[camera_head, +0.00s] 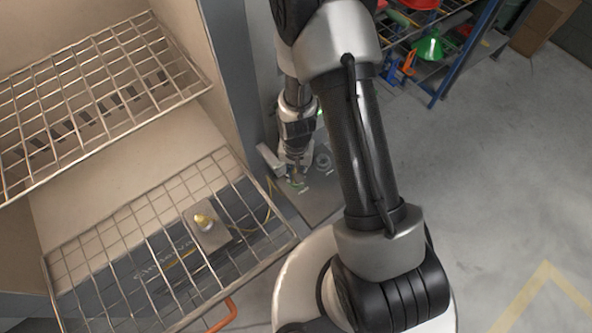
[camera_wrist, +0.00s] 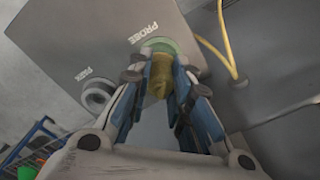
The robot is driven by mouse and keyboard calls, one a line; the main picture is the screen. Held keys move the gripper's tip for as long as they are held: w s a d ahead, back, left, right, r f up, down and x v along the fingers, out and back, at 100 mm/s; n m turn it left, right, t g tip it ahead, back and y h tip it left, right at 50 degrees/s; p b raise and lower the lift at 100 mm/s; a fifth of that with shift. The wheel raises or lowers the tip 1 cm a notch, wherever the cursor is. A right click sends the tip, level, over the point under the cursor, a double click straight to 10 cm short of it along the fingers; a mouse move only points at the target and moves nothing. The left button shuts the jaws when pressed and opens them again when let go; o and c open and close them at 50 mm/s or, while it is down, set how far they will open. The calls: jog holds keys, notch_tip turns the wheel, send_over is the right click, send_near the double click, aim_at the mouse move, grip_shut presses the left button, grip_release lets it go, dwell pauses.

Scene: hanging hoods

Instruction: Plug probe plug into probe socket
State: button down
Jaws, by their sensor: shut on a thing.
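My gripper (camera_wrist: 163,88) is shut on the brass-yellow probe plug (camera_wrist: 161,76), with one finger on each side. The far end of the plug is at the green-ringed probe socket (camera_wrist: 146,43), under the word PROBE on a grey panel (camera_wrist: 120,22). The fingers partly hide the plug, and I cannot tell how deep it sits in the ring.
A grey park socket (camera_wrist: 98,96) labelled PARK is beside the probe socket. A yellow cable (camera_wrist: 226,45) runs beside the panel. Wire racks (camera_head: 90,95) fill the open cabinet at left; a box with a yellow-topped fitting (camera_head: 205,219) shows there. Open floor (camera_head: 500,180) lies right.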

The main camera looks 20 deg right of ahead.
jog(key=shift+f, duration=0.2)
jog(key=c, duration=1.4)
grip_release()
jog(key=shift+r, duration=0.1)
notch_tip(320, 180, up, 12)
jog(key=s+r+n+t, duration=0.2)
jog(key=s+r, duration=0.2)
jog(key=r, duration=1.2)
jog(key=s+r+n+t, duration=0.2)
jog(key=s+r+n, duration=0.1)
jog(key=s+r, duration=0.6)
jog(key=shift+s+t, duration=0.3)
jog(key=shift+s, duration=0.7)
